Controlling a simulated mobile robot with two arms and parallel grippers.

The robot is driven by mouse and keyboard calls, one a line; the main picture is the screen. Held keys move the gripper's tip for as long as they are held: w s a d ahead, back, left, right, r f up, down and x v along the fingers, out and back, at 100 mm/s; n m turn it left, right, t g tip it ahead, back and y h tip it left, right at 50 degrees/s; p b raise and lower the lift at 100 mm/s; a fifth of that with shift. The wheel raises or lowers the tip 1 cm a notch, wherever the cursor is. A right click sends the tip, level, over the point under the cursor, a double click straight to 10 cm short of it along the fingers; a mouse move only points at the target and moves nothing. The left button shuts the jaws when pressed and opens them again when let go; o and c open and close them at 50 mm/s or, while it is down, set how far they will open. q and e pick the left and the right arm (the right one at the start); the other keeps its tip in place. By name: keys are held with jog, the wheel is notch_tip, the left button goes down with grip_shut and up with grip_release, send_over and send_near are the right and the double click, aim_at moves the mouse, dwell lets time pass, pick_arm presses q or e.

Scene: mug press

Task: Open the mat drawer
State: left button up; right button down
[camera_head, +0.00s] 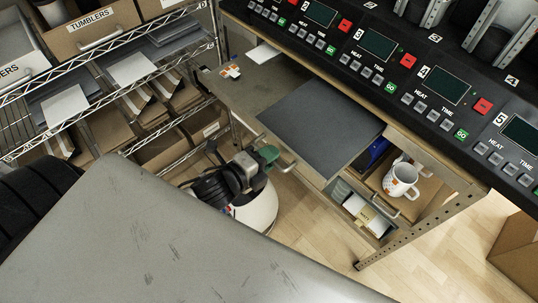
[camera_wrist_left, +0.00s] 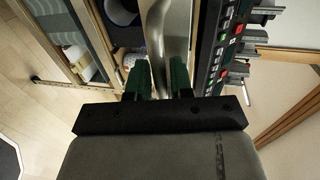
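A dark grey mat (camera_head: 318,128) lies flat beneath the row of presses, its near edge reaching out over the bench front. A metal bar handle (camera_head: 288,166) shows at the front below it. My left gripper (camera_head: 266,154) is at this handle, with its green fingertips on the bar. In the left wrist view, the pale metal handle (camera_wrist_left: 167,38) runs down between the two green fingers of my left gripper (camera_wrist_left: 160,80), with hardly any gap beside it. The inside of the drawer is hidden under the mat. My right gripper is not in view.
A white mug with orange marks (camera_head: 401,181) stands in an open compartment at the right of the bench. The press control panel (camera_head: 400,70) runs along the top right. A wire rack (camera_head: 110,75) with bins is at the left.

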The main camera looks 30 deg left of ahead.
pick_arm(q)
jog(key=shift+o, duration=1.1)
jog(key=shift+s, duration=0.1)
jog(key=b+v, duration=0.2)
jog(key=v, duration=0.8)
jog(key=shift+s, duration=0.3)
jog(key=shift+a, duration=0.15)
